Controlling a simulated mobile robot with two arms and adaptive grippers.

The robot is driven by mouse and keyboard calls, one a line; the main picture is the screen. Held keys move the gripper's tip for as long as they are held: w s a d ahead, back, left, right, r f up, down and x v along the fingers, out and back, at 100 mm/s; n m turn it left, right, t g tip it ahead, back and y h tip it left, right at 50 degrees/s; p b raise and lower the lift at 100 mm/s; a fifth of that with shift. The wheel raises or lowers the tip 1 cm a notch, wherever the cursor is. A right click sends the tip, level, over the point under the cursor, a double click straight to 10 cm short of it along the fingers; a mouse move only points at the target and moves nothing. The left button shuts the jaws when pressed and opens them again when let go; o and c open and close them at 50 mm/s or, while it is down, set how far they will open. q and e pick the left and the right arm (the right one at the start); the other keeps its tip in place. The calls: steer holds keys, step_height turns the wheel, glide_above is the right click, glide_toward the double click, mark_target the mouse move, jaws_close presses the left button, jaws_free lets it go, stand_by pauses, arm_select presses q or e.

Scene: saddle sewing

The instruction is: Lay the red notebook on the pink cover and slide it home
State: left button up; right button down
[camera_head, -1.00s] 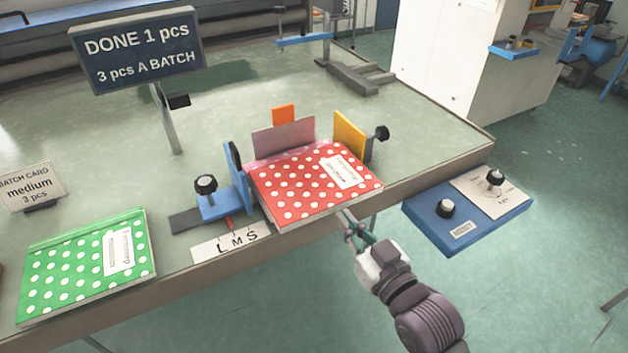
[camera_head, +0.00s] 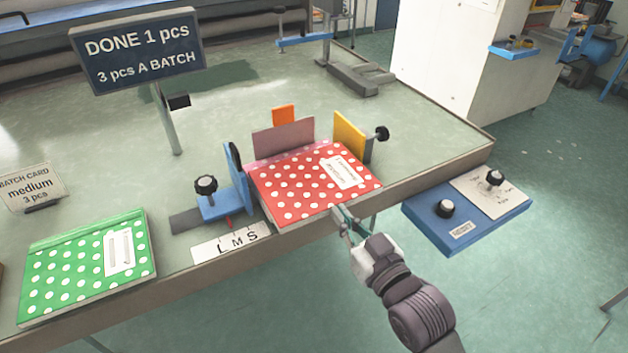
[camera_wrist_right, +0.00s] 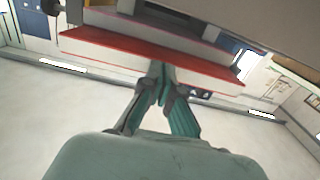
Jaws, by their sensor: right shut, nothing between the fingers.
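The red notebook (camera_head: 305,188) with white dots lies flat in the fixture, its near edge at the table's front edge. A pink strip of the cover (camera_head: 292,158) shows behind and beside it; the rest is hidden under it. My right gripper (camera_head: 340,212) is shut and empty, its fingertips at the notebook's near edge. In the right wrist view the shut fingertips (camera_wrist_right: 162,66) are at the notebook's red and white edge (camera_wrist_right: 150,52); I cannot tell whether they touch. My left gripper is not in view.
A blue guide (camera_head: 238,180) stands left of the notebook, a mauve plate (camera_head: 283,139) behind, a yellow plate (camera_head: 349,135) at the right. A green dotted notebook (camera_head: 85,265) lies at the left. A blue control box (camera_head: 452,229) juts out right of my gripper.

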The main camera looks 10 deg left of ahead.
mark_target(330, 198)
steer(key=shift+x, duration=2.45)
steer(key=p+v, duration=0.3)
steer(key=v, duration=0.3)
